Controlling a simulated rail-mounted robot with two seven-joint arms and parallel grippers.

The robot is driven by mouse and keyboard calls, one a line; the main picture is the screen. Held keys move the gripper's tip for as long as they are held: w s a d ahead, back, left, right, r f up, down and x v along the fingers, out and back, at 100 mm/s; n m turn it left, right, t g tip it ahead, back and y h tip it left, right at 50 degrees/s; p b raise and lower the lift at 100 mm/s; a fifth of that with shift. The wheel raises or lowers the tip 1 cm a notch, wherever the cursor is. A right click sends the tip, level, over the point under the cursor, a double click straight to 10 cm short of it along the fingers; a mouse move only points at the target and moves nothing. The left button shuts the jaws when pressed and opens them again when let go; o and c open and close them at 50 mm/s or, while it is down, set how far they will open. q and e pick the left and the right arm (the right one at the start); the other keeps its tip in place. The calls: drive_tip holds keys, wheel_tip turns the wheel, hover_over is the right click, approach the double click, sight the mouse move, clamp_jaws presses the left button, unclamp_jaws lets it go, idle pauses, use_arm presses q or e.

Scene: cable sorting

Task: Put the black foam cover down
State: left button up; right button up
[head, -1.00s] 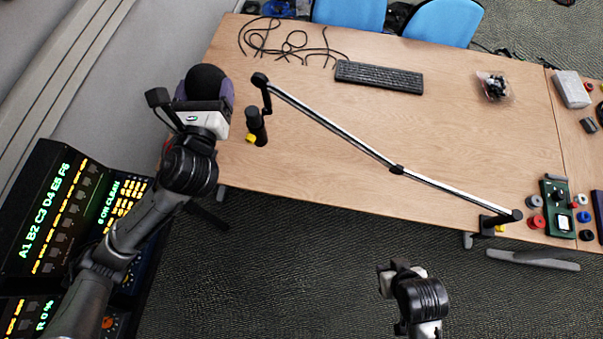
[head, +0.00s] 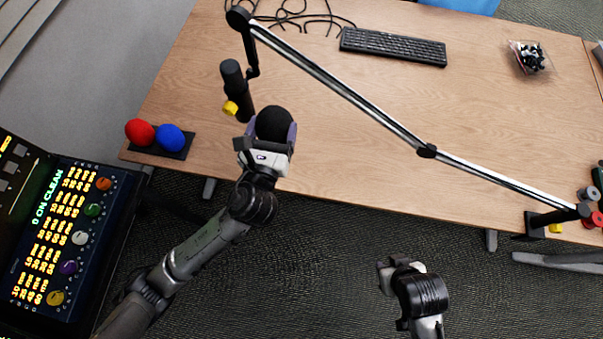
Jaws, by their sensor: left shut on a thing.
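The black foam cover (head: 274,121) is a round dark ball in the head view. My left gripper (head: 271,137) is shut on it, with its purple fingers to the sides of the ball. It is over the front left part of the wooden table (head: 340,130); its height above the top is hard to tell. A red foam cover (head: 139,132) and a blue foam cover (head: 170,137) sit on a black holder (head: 158,151) to the left. My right gripper (head: 391,268) is in front of the table, over the floor; its fingertips do not show clearly.
A long boom arm (head: 345,91) spans the table. At its left end hangs a black cylinder (head: 236,88) with a yellow part, just behind my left gripper. A keyboard (head: 393,46) and cables (head: 300,17) lie at the back. The middle of the tabletop is clear.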

use_arm(q)
drive_tip(key=s+d+f+m+g+h+b, duration=0.25)
drive_tip(key=d+f+m+h+b, duration=0.5)
drive_tip(key=d+f, duration=0.85)
drive_tip(key=w+a+f+n+b, duration=0.1)
drive_tip(key=w+a+f+b, duration=0.1)
drive_tip(key=a, duration=0.1)
drive_tip(key=w+a+f+b, duration=0.1)
drive_tip(key=a+f+b, duration=0.1)
drive_tip(key=a+f, duration=0.1)
drive_tip(key=w+a+f+n+y+b, duration=0.1)
drive_tip(key=w+a+f+b, duration=0.1)
drive_tip(key=a, duration=0.2)
drive_tip(key=shift+w+a+f+n, duration=0.2)
drive_tip(key=shift+w+a+n, duration=0.1)
drive_tip(key=shift+n, duration=0.05)
drive_tip(key=shift+f+b, duration=1.2)
drive_tip(key=shift+f, duration=0.85)
use_arm(e)
wheel_tip(320, 180, down, 18)
drive_tip(key=shift+r, duration=0.1)
drive_tip(key=shift+w, duration=0.1)
